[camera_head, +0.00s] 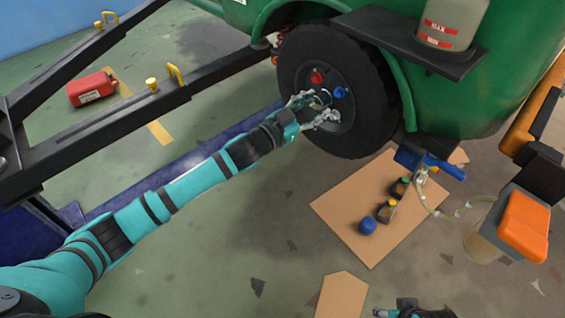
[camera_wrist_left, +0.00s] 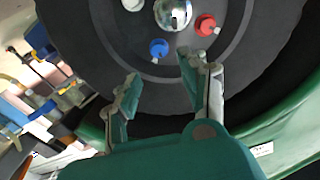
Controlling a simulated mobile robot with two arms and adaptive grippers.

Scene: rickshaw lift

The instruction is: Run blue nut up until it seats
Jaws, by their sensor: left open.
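The blue nut (camera_head: 340,91) sits on the face of the black wheel (camera_head: 368,92). In the left wrist view, the blue nut (camera_wrist_left: 159,48) is on the wheel disc below the shiny hub (camera_wrist_left: 173,13), with the red nut (camera_wrist_left: 205,25) to its right. The red nut also shows in the head view (camera_head: 317,77). My left gripper (camera_head: 316,106) is open at the wheel face. In the wrist view its fingertips (camera_wrist_left: 160,72) are spread below the blue nut, and nothing is between them. Part of my right gripper (camera_head: 414,312) shows at the bottom edge; its jaws are unclear.
A green rickshaw body (camera_head: 450,105) rises above and right of the wheel. Cardboard (camera_head: 345,207) on the floor carries dark jars and a blue round item (camera_head: 367,225). An orange-topped container (camera_head: 523,224) stands right. A red can (camera_head: 92,89) lies left beyond the dark shafts.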

